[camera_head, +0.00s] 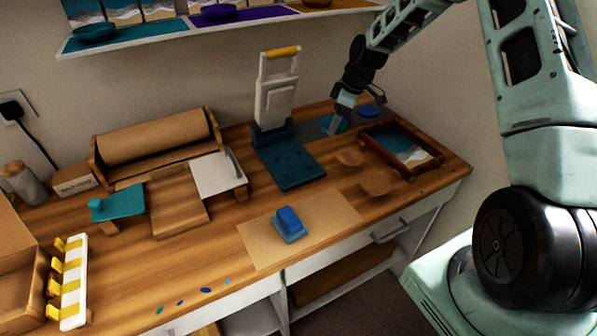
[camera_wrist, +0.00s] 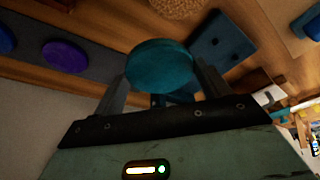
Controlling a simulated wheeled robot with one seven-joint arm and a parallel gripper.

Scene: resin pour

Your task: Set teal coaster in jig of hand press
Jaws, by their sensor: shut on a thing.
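The teal coaster (camera_wrist: 158,66) is a round disc between the two fingers of my gripper (camera_wrist: 162,82) in the wrist view. My gripper is shut on its edges. In the head view my gripper (camera_head: 337,122) is at the back right of the bench, with the teal coaster (camera_head: 328,127) partly hidden by the fingers. I cannot tell how far the coaster is above the bench. The hand press (camera_head: 290,168) stands left of my gripper, with a dark teal base, a white upright and a yellow handle. I cannot make out its jig clearly.
A blue disc (camera_head: 368,110) lies near my gripper, and a purple one (camera_wrist: 65,57) shows in the wrist view. A wood-framed tray (camera_head: 425,167) is on the right. Round cork pieces (camera_head: 375,185) lie before it. A blue block (camera_head: 289,225) sits on brown paper (camera_head: 325,218).

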